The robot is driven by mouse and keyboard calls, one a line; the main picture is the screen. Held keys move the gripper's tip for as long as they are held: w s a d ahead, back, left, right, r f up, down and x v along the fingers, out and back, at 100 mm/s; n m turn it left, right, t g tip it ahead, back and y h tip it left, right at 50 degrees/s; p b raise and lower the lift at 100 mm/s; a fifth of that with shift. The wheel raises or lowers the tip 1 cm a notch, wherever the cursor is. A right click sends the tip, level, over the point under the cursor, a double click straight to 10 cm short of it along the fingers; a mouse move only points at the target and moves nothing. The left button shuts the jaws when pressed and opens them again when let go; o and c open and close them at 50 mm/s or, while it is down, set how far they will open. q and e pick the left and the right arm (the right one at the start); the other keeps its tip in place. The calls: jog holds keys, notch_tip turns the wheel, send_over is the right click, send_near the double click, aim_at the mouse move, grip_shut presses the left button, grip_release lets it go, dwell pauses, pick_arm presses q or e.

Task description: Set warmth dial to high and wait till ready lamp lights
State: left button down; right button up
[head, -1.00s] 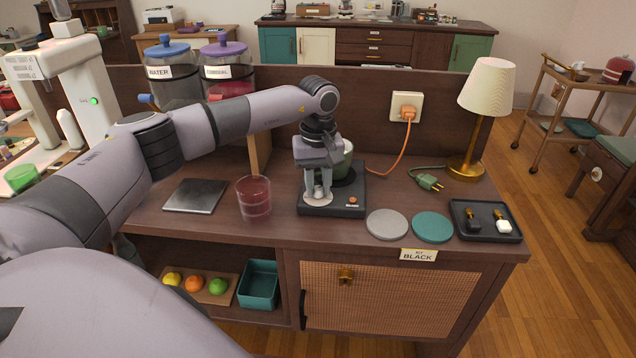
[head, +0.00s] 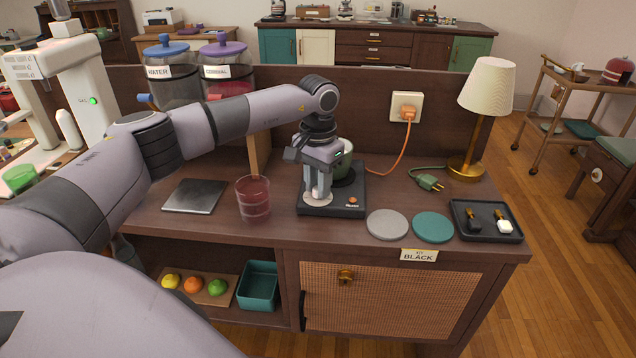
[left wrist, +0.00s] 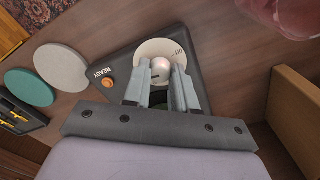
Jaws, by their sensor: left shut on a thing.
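My left gripper (head: 317,193) points down at the front left of the base. In the left wrist view its fingers (left wrist: 161,75) are shut on the pale round knob of the warmth dial (left wrist: 160,64). The ready lamp (left wrist: 108,83), beside the word READY, looks dull orange, without a clear glow. My right gripper is not in view.
A glass of red drink (head: 253,198) stands close to the left of the base. A grey coaster (head: 387,224), a teal coaster (head: 433,226) and a black tray (head: 486,221) lie to the right. An orange cord runs to the wall socket (head: 407,105).

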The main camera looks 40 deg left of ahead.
pick_arm(q)
jog(key=shift+r+m, duration=0.1)
jog(key=shift+m, duration=0.5)
jog(key=c, duration=0.9)
grip_release()
notch_tip(320, 180, up, 7)
jog(key=shift+r, duration=0.1)
